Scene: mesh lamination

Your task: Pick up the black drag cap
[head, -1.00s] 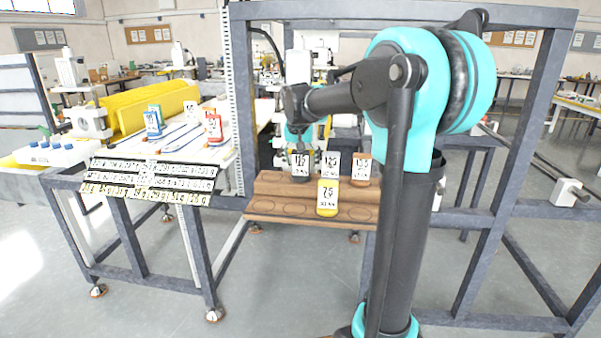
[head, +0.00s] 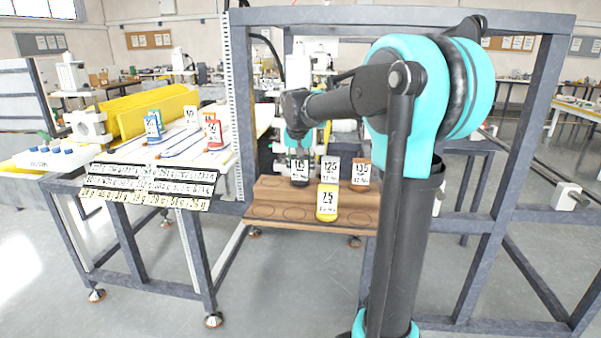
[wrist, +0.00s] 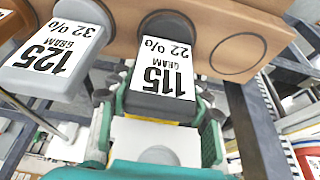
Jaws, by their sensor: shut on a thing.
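In the wrist view the black cap (wrist: 165,65) reads 115 GRAM, 22 %. My gripper (head: 298,150) comes down on it from above. In the wrist view the teal and dark fingers of my gripper (wrist: 162,112) lie on both sides of the cap's near end, shut on it. The cap's rounded far end lies against the wood; I cannot tell whether it is lifted at all.
A grey cap (head: 331,170) marked 125 is close beside the black one, with a brown cap (head: 360,173) further right. A yellow cap (head: 327,203) stands on the lower step among empty circles. A metal frame post (head: 240,110) rises at the left.

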